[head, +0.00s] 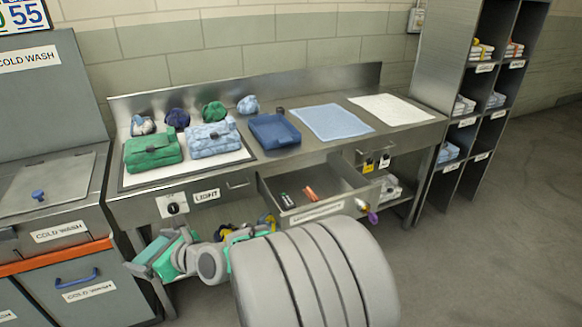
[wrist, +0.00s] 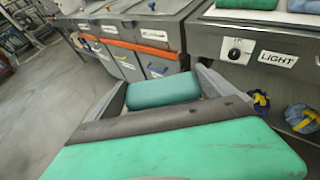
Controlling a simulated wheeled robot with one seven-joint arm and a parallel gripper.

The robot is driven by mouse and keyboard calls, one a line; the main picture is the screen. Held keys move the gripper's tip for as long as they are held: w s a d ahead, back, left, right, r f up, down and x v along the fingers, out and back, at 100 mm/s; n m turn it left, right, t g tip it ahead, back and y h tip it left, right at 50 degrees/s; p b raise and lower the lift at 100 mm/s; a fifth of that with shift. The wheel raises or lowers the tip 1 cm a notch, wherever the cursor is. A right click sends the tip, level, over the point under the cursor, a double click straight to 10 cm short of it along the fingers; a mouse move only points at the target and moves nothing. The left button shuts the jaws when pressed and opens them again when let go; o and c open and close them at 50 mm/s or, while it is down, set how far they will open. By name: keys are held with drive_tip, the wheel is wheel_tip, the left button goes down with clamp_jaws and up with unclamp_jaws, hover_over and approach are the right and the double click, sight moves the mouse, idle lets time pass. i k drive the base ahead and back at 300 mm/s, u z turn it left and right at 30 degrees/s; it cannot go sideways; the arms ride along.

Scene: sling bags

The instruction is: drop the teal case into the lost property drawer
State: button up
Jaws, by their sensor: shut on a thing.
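The teal case (wrist: 163,90) is clamped between the two grey fingers of my gripper (wrist: 165,88) in the wrist view. In the head view my gripper (head: 160,255) is low in front of the steel counter, left of the drawer and apart from it. The case there is partly covered by the fingers. The lost property drawer (head: 318,211) is pulled open under the counter's middle. A small dark item (head: 287,201) and orange items (head: 310,193) lie inside it. Its label is too small to read surely.
Cold wash units (head: 50,232) stand at left, a cubby shelf (head: 450,100) at right. Open floor lies at front right.

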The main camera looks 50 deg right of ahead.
sight(315, 183)
drive_tip(key=z, duration=1.15)
drive_tip(key=i, duration=1.15)
drive_tip(key=u, duration=0.3)
